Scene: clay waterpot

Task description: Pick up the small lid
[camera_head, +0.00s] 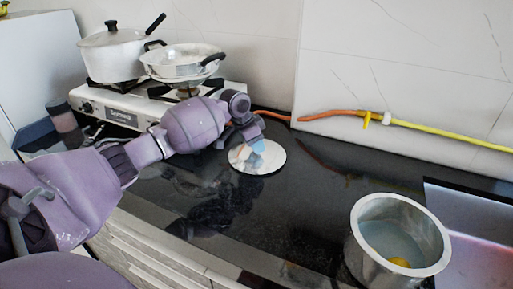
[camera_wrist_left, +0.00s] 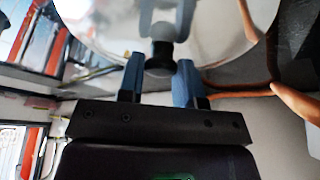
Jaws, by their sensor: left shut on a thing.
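The small lid (camera_head: 265,160) is a shiny round disc over the black counter in the head view. My left gripper (camera_head: 254,142) is directly above it, with its blue fingers pointing down, shut on its knob. In the left wrist view the lid (camera_wrist_left: 225,35) fills the top of the picture. The two blue fingers of the left gripper (camera_wrist_left: 160,70) sit on either side of the dark and grey knob. I cannot tell whether the lid touches the counter. My right gripper is not in view.
A gas stove (camera_head: 125,108) at the back left bears a lidded white pot (camera_head: 115,58) and a pan (camera_head: 183,68). An orange and yellow hose (camera_head: 440,133) runs along the wall. A metal pot (camera_head: 375,262) with cloudy liquid stands at front right. The middle counter (camera_head: 315,195) is clear.

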